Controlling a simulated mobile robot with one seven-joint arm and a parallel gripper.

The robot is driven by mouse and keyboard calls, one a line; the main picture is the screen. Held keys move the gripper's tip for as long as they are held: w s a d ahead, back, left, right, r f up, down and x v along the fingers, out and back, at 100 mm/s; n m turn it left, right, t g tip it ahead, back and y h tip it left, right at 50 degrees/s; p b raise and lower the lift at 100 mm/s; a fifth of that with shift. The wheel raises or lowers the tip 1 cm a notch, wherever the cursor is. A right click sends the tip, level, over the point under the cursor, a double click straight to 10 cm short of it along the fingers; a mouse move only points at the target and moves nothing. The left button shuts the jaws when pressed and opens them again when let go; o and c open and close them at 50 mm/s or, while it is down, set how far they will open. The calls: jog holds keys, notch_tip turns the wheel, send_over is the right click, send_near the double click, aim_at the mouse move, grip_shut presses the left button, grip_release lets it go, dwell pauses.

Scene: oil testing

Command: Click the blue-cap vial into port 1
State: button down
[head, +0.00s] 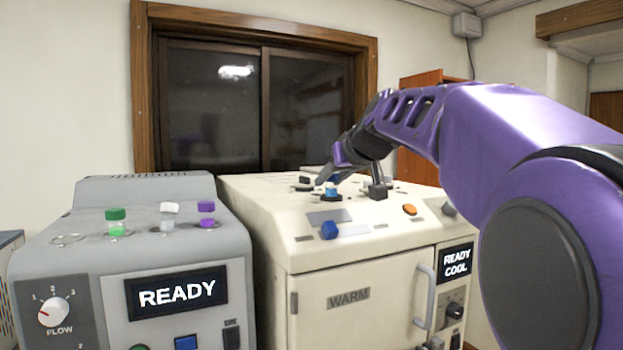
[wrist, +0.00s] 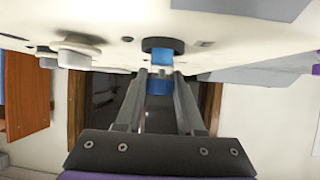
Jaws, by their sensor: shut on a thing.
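My gripper (wrist: 160,78) is shut on the blue-cap vial. In the wrist view, its blue cap (wrist: 159,87) sits between the two fingertips. A second blue part of the vial (wrist: 162,57) shows beyond the tips at a dark round collar (wrist: 163,45) on the cream machine's top. In the head view, the vial (head: 331,186) shows as a small blue patch over the dark collar (head: 331,198), under my gripper (head: 328,178). It looks roughly upright. I cannot tell how deep it sits in the collar, and no port number is readable.
The cream machine (head: 350,265) has dark knobs (head: 377,191), a blue front knob (head: 329,230) and an orange button (head: 409,209). On the left, the grey machine (head: 60,245) holds green-cap (head: 116,215), white-cap (head: 168,209) and purple-cap (head: 207,208) vials beside an empty ring (head: 68,239).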

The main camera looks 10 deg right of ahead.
jog(key=shift+f+b, duration=0.3)
jog(key=shift+f, duration=0.15)
dwell(0.5)
jog(key=shift+c, duration=2.2)
grip_release()
jog(key=shift+r, duration=0.1)
